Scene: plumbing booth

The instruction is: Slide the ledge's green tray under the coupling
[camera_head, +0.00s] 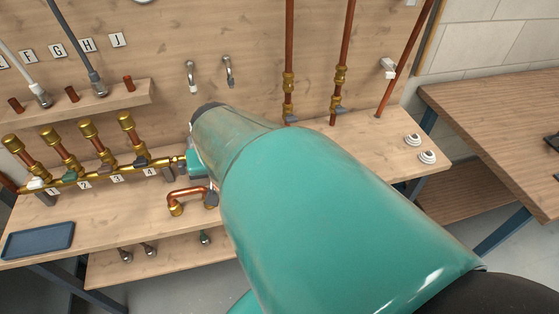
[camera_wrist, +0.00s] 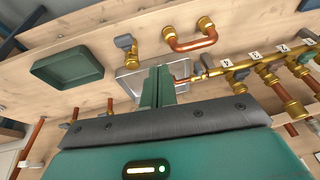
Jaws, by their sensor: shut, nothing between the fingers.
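The dark green tray (camera_wrist: 67,68) shows in the wrist view at the left, rectangular and seemingly empty, on a wooden surface. My gripper (camera_wrist: 159,73) is in the middle of that view, right of the green tray and apart from it. Its green fingers are shut and empty. They overlap a silver-grey tray (camera_wrist: 129,80) in the picture; I cannot tell whether they touch it. A brass fitting (camera_wrist: 197,75) at the manifold's end is just right of the fingers; I cannot tell whether it is the coupling. In the head view my arm hides the gripper's fingers and the green tray.
A brass manifold (camera_head: 106,177) with several valves runs along the bench at left. A bent copper pipe (camera_head: 192,193) is near its end. A blue tray (camera_head: 38,241) lies at the left front. Vertical copper pipes (camera_head: 289,50) stand by the wall. White fittings (camera_head: 427,157) sit at right.

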